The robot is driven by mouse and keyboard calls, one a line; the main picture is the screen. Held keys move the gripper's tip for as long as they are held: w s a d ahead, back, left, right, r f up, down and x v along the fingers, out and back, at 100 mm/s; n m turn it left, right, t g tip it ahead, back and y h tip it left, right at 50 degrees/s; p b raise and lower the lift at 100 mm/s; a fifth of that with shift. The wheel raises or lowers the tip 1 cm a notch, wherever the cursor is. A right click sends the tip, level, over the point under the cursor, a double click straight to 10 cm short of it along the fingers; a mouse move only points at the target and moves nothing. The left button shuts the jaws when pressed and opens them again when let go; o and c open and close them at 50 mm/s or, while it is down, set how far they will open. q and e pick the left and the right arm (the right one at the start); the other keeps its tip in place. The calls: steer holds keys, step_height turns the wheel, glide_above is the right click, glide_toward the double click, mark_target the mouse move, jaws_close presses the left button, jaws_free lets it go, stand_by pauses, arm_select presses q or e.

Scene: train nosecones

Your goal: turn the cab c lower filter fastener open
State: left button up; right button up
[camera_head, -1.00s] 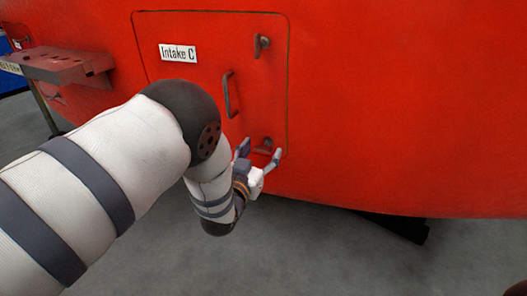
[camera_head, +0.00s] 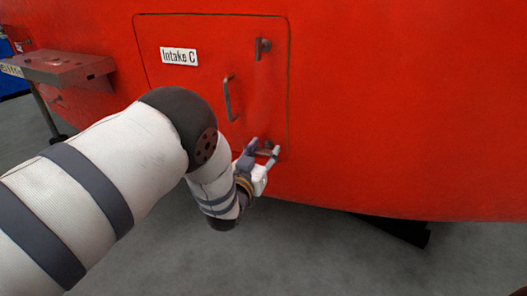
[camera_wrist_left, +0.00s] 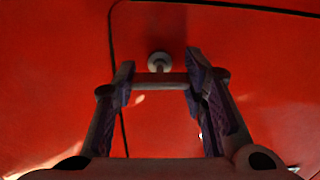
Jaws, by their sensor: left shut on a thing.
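The lower fastener is a small grey metal lever on a round stud, low on the red Intake C panel. In the left wrist view the lever (camera_wrist_left: 162,80) lies crosswise between the two finger pads, with its stud (camera_wrist_left: 159,61) just beyond. My left gripper (camera_head: 264,147) is at this fastener and shut on the lever, one finger at each end; it also shows in the left wrist view (camera_wrist_left: 160,85). In the head view the fingers hide much of the lever. My right gripper is not in view.
The panel (camera_head: 190,95) has an Intake C label (camera_head: 179,56), a bar handle (camera_head: 228,98) and an upper fastener (camera_head: 261,48) with its lever hanging down. A grey bracket shelf (camera_head: 65,68) juts out at the left. Grey floor (camera_head: 330,260) lies open below.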

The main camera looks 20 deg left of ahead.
arm_select(q)
steer(key=n+p, duration=0.1)
steer(key=n, duration=0.2)
steer(key=shift+n, duration=0.4)
steer(key=n, duration=0.4)
steer(key=shift+a+f+n, duration=0.1)
steer(key=shift+n, duration=0.2)
steer(key=n, duration=0.4)
steer(key=shift+n, duration=0.3)
steer(key=shift+n+b, duration=0.65)
steer(key=shift+n, duration=1.55)
steer(key=o, duration=1.2)
